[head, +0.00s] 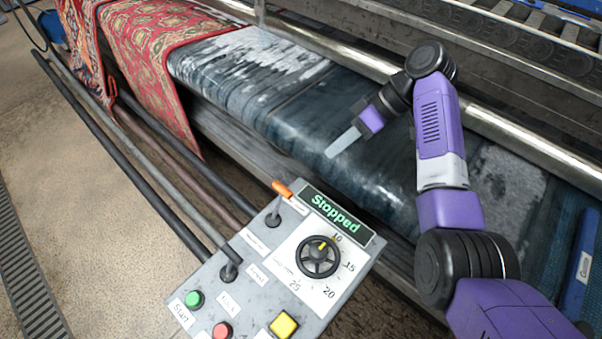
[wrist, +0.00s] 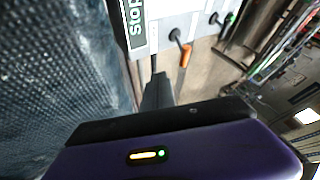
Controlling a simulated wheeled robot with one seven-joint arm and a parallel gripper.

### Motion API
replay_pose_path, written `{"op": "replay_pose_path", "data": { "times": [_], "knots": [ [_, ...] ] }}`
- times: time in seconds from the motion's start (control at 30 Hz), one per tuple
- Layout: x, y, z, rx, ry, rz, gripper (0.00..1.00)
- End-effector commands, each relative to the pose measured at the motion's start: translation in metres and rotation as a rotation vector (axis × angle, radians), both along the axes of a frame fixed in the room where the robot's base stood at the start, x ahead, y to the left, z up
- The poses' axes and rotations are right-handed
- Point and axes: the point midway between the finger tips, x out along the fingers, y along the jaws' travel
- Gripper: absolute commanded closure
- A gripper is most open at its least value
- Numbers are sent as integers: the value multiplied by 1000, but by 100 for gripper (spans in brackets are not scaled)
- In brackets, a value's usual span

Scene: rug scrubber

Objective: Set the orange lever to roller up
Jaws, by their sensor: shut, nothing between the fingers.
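The orange lever (head: 282,188) stands at the top left corner of the grey control panel (head: 247,262). Its orange-tipped handle leans toward the panel's far edge, by a small white label too small to read. A second small label lies below its base. In the wrist view the orange handle (wrist: 185,56) shows just beyond my fingers and to their right. My gripper (head: 333,154) is shut and empty, over the wet blue belt, above and right of the lever and apart from it. The closed fingers also show in the wrist view (wrist: 158,85).
The panel also carries a green "Stopped" display (head: 335,212), a round dial (head: 319,256), a black lever (head: 230,265), and green, red and yellow buttons. A red patterned rug (head: 150,55) hangs at the belt's left. Metal rails run beside the panel.

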Motion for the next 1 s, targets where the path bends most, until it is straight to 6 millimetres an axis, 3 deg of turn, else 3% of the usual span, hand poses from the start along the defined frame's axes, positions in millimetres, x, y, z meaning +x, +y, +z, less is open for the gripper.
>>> {"op": "replay_pose_path", "data": {
  "times": [0.17,0.67,1.0],
  "knots": [
    [-3,9,-10,0,3,2,100],
    [-16,64,-77,-1,3,1,100],
    [-43,85,-68,0,0,0,100]
  ]
}}
